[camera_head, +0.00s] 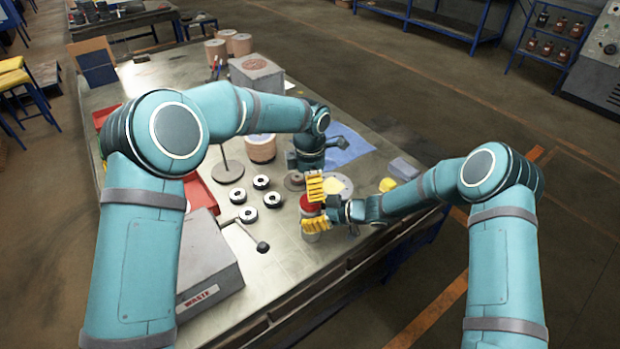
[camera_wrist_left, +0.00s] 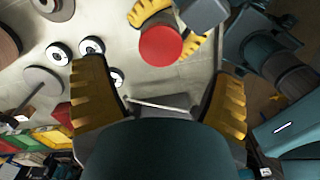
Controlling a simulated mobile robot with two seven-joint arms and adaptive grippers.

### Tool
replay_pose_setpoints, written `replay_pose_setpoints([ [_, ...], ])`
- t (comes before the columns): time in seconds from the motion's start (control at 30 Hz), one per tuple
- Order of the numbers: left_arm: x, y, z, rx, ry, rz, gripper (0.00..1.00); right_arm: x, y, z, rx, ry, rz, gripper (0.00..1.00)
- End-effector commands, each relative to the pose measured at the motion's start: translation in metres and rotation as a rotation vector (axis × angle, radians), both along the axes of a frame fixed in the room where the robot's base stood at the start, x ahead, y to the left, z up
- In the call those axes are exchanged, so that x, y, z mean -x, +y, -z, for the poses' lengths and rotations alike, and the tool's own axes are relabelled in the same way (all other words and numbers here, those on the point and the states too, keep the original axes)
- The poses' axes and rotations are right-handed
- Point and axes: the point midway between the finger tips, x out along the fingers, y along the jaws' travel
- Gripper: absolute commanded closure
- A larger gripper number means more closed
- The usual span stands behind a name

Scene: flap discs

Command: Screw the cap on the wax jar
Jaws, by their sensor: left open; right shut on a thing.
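The wax jar (camera_head: 311,237) stands upright near the table's front edge, with its pale lower side showing below a yellow finger. The round red cap (camera_head: 309,203) is at its top; it also shows from above in the left wrist view (camera_wrist_left: 161,45). I cannot tell how tightly it sits. My right gripper (camera_head: 314,208) is shut on the jar, its yellow fingers on either side; they hide much of the jar. My left gripper (camera_wrist_left: 162,72) is open and empty, with the cap just beyond its fingertips.
Several black-and-white discs (camera_head: 248,214) lie left of the jar. A grey waste box (camera_head: 207,262) stands at the front left, with a dark-headed tool beside it. A grey disc stand (camera_head: 228,171), blue cloth (camera_head: 352,148) and copper-coloured tin (camera_head: 261,149) are farther back.

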Motion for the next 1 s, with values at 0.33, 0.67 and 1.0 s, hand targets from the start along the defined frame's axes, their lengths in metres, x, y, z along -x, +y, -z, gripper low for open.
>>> replay_pose_setpoints([
  [0.33,0.001,0.0,0.051,-0.001,0.004,0.0,0.15,0.0,0.0,-0.001,-0.002,-0.001,0.0,1.0],
  [0.67,0.0,0.0,0.064,0.0,0.001,0.0,0.15,0.0,0.0,-0.001,-0.002,-0.001,0.0,1.0],
  [1.0,0.0,0.0,0.064,0.0,0.0,0.0,0.72,0.0,0.0,-0.001,-0.002,-0.001,0.0,1.0],
])
